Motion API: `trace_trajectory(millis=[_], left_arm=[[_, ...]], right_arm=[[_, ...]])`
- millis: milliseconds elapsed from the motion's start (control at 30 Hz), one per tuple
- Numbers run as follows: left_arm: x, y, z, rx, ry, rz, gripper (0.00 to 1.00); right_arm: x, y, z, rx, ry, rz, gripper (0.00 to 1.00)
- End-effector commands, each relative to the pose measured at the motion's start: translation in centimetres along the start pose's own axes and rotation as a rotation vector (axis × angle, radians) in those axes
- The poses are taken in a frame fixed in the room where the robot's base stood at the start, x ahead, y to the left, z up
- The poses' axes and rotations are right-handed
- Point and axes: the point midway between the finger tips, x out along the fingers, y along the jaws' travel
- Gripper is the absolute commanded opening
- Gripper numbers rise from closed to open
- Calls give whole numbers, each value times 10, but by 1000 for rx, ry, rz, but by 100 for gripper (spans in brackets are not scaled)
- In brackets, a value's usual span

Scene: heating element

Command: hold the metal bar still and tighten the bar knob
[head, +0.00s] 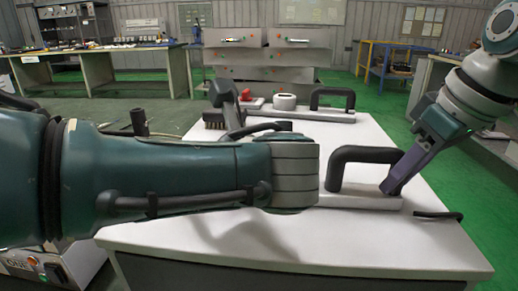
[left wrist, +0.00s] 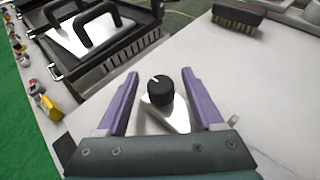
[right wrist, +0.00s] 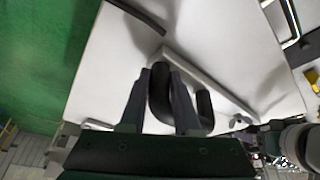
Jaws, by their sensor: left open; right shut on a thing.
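The near metal bar (head: 360,202) lies on the white table and carries a black U-shaped handle (head: 365,157). My right gripper (head: 394,186) is shut on this handle at its right end; the right wrist view (right wrist: 163,75) shows the handle between the fingers. In the left wrist view, the black bar knob (left wrist: 160,91) with a white mark sits on the pale end of the bar (left wrist: 168,119). My left gripper (left wrist: 160,74) is open, with one finger on each side of the knob and gaps between. In the head view, my left arm hides the knob and left fingers.
A second bar (head: 322,115) with a black handle and a white round part lies at the table's back. A brush (head: 214,119) is at the back left. A bent black rod (head: 438,215) lies near the right edge.

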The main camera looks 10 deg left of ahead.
Motion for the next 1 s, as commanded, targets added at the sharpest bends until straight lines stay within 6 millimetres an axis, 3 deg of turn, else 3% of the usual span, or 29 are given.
trace_trajectory(millis=[233,800,1000], left_arm=[[0,0,0,0,0,0,66],[0,0,0,0,1,0,2],[0,0,0,0,1,0,0]], right_arm=[[0,0,0,0,0,0,0],[0,0,0,0,0,0,0],[0,0,0,0,0,0,0]])
